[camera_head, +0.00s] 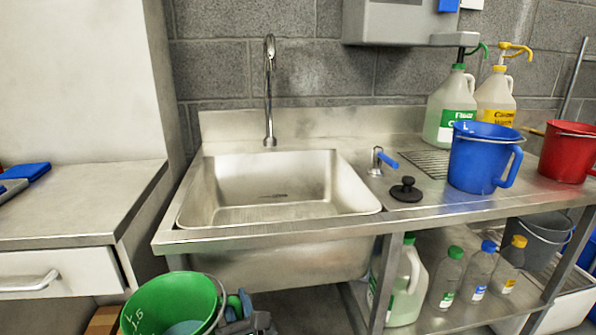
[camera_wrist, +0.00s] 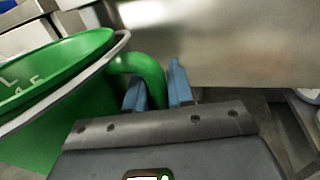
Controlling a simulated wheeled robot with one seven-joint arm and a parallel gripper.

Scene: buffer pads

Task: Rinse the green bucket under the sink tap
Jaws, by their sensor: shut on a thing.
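The green bucket (camera_head: 165,303) is low in front of the sink's left end, below the worktop edge. It has white markings inside and a grey wire handle. Something pale blue shows low inside it; I cannot tell what. My gripper (camera_head: 238,306) is at the bucket's right side. In the wrist view, its blue fingers (camera_wrist: 154,88) are shut on the green side grip of the bucket (camera_wrist: 65,85). The steel sink (camera_head: 270,186) is empty. The curved tap (camera_head: 269,90) stands behind the basin, with no water visible. A blue lever (camera_head: 385,161) is right of the basin.
A blue bucket (camera_head: 478,160), a red bucket (camera_head: 566,153) and two pump jugs stand on the right worktop. A black plug (camera_head: 406,190) lies beside the sink. Bottles stand on the shelf below. A drawer cabinet (camera_head: 70,205) is at left.

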